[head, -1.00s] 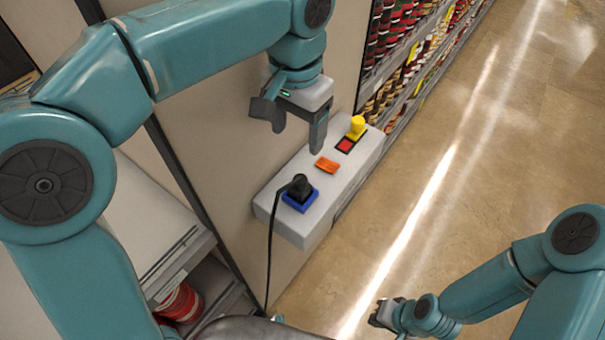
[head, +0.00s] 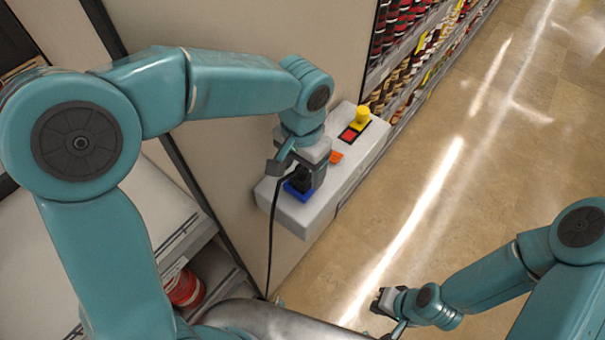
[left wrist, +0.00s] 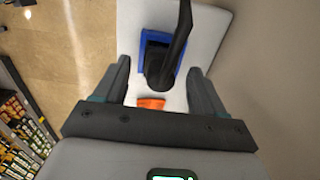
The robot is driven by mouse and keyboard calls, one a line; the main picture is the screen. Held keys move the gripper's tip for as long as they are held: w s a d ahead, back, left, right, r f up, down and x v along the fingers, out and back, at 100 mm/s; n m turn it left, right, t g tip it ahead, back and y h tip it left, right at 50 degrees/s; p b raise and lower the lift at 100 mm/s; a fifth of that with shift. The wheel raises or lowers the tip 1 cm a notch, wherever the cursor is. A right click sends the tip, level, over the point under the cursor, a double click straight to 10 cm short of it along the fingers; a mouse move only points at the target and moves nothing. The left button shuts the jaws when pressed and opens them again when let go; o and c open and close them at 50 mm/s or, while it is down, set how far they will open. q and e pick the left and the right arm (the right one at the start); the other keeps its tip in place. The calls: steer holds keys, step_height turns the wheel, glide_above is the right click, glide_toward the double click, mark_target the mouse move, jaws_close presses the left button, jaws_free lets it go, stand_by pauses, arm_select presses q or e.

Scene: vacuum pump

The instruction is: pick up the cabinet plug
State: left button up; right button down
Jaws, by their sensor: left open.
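The black cabinet plug (head: 299,180) sits in a blue-framed socket (head: 306,194) on top of a light grey box (head: 338,183) fixed to a wall panel. Its black cable (head: 271,240) hangs down the front. In the left wrist view the plug (left wrist: 160,70) lies between the fingers, with clear room on both sides. My left gripper (head: 296,172) is open over the plug, partly hiding it in the head view; it also shows in the left wrist view (left wrist: 160,80). My right gripper (head: 383,303) is low at the bottom, away from the box; its jaws are too small to judge.
An orange piece (head: 336,157), a red patch (head: 348,135) and a yellow knob (head: 363,113) lie further along the box. Stocked shelves (head: 415,50) stand behind. A red roll (head: 185,288) is on a lower shelf at left. The floor (head: 470,170) at right is clear.

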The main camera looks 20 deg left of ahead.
arm_select(q)
steer(key=shift+w+f, duration=0.1)
steer(key=shift+f, duration=1.1)
steer(key=c, duration=1)
steer(key=shift+c, duration=0.4)
steer(key=shift+r, duration=0.1)
